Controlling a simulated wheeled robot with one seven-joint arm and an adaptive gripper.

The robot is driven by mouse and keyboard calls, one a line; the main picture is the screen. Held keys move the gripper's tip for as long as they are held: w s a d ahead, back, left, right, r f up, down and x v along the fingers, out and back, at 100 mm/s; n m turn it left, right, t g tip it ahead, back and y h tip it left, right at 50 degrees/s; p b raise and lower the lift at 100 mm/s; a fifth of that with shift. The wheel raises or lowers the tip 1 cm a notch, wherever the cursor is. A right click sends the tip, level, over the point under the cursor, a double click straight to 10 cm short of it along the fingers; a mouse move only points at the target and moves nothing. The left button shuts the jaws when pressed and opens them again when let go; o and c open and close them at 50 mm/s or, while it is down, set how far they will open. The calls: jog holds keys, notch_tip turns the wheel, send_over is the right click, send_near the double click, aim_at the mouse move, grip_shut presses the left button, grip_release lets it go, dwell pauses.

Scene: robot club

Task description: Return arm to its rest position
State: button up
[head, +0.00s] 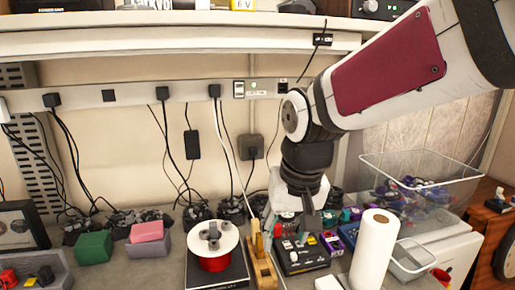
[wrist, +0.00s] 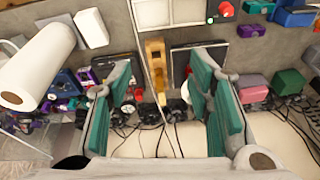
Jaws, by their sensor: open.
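My arm comes in from the upper right in the head view and bends down toward the bench. My gripper (head: 308,222) points down above the bench, just behind a dark control box (head: 302,257). In the wrist view my gripper (wrist: 165,100) shows two teal-padded fingers spread wide apart. Nothing is between the pads; the bench and cables show through the gap. The gripper is open and holds nothing. In the head view the fingertips are small and partly merge with the dark items behind them.
A white paper roll (head: 375,250) stands close right of the gripper. A clear bin (head: 420,190) of parts is at the right. A spool with red filament (head: 214,246) and a yellow-wooden tool (head: 262,262) stand left. Cables hang along the wall; a shelf (head: 180,42) runs above.

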jog(key=s+d+r+m+t+h, duration=0.1)
jog(key=s+d+r+t, duration=0.2)
jog(key=s+d, duration=1)
jog(key=shift+s+d+r+b, duration=0.2)
jog(key=shift+s+d+b, duration=0.1)
jog(key=shift+d+b, duration=0.15)
dwell(0.6)
